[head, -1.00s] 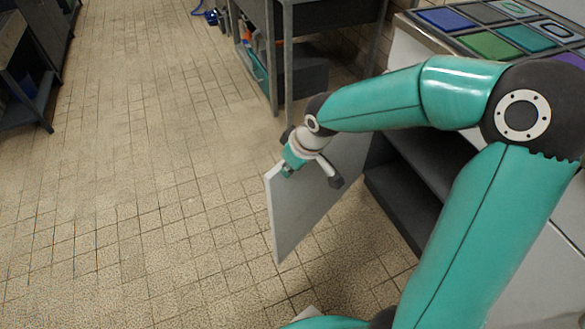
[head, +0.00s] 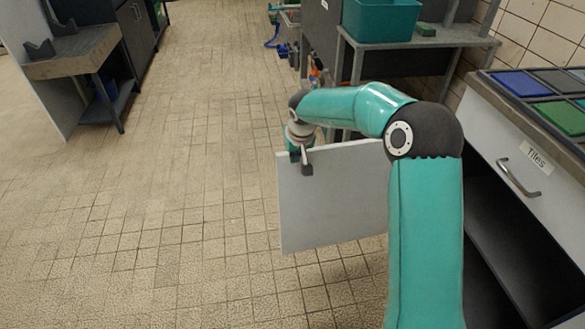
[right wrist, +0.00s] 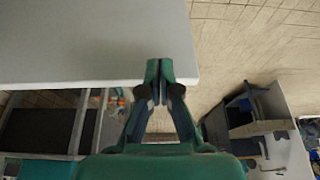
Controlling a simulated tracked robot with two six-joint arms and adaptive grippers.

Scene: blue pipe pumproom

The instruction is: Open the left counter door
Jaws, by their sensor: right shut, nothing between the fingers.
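The left counter door (head: 335,205) is a light grey panel, standing swung well out from the dark open cabinet (head: 505,245). Its hinge side is hidden behind my right arm. My right gripper (head: 304,166) is at the top of the door near its free outer corner. In the right wrist view the fingers (right wrist: 159,70) are shut with nothing between them, and their tips overlap the edge of the pale door panel (right wrist: 85,45). I cannot tell whether they touch it. My left gripper is not in view.
Above the cabinet is a drawer labelled Tiles with a metal handle (head: 518,180); coloured tiles (head: 522,84) lie on top. A metal table (head: 425,42) with a teal bin (head: 382,18) stands behind the door. The tiled floor (head: 190,200) to the left is clear.

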